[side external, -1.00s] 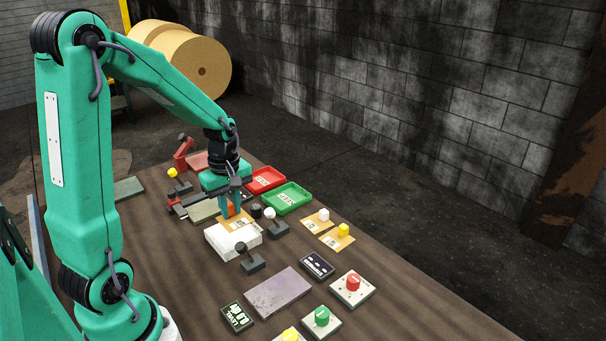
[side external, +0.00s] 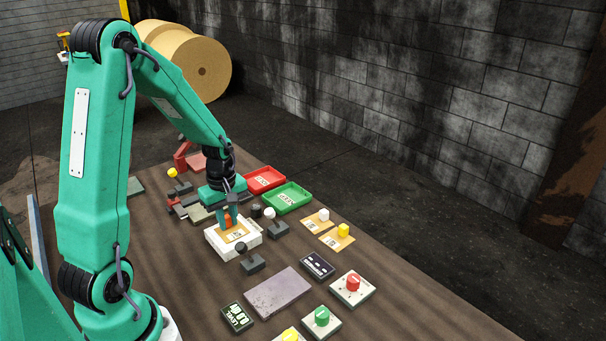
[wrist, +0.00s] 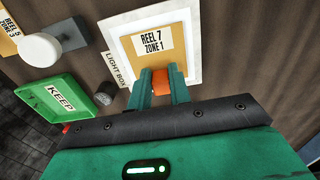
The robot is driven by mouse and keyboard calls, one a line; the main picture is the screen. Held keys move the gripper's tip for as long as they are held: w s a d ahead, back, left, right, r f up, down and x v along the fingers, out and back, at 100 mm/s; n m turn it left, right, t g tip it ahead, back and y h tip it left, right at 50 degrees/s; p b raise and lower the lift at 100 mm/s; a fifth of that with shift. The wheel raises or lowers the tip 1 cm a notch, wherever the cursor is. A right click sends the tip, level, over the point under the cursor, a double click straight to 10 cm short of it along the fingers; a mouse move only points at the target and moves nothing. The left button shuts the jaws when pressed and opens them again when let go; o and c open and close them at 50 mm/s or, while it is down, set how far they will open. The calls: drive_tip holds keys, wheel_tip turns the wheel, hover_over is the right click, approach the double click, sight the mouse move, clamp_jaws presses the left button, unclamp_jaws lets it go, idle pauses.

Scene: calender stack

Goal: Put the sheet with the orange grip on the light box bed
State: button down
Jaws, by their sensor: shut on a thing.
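The sheet with the orange grip (wrist: 172,57) is a tan card with a white label reading "REEL 7 ZONE 1". It lies over the white light box bed (side external: 219,246), within its edges in the wrist view. Whether it touches the bed I cannot tell. My gripper (wrist: 162,72) is shut on the orange grip (wrist: 161,83), which also shows between the fingers in the side view (side external: 229,222). The light box label (wrist: 117,69) stands beside the bed in the wrist view.
A green KEEP tray (side external: 288,197) and a red tray (side external: 264,179) are behind the box. Two sheets with white (side external: 324,214) and yellow (side external: 343,229) grips lie to the right. Black-based knobbed levers (side external: 251,263) stand close to the box. A grey slab (side external: 277,292) lies in front.

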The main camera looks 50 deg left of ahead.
sight(228, 218)
drive_tip(key=shift+f, duration=0.2)
drive_tip(key=c, duration=1.3)
unclamp_jaws()
wheel_tip(228, 218, up, 12)
drive_tip(key=shift+r, duration=0.2)
drive_tip(key=s+d+r+m+t, duration=0.2)
drive_tip(key=s+d+r+m, duration=0.2)
drive_tip(key=d+m, duration=0.4)
drive_tip(key=s+d+r+m+t, duration=0.3)
drive_tip(key=s+d+r+m, duration=0.1)
drive_tip(key=d+m, duration=0.5)
drive_tip(key=shift+s+d+r+m+t, duration=0.25)
drive_tip(key=shift+s+r+m+t, duration=0.05)
drive_tip(key=shift+r+m, duration=0.2)
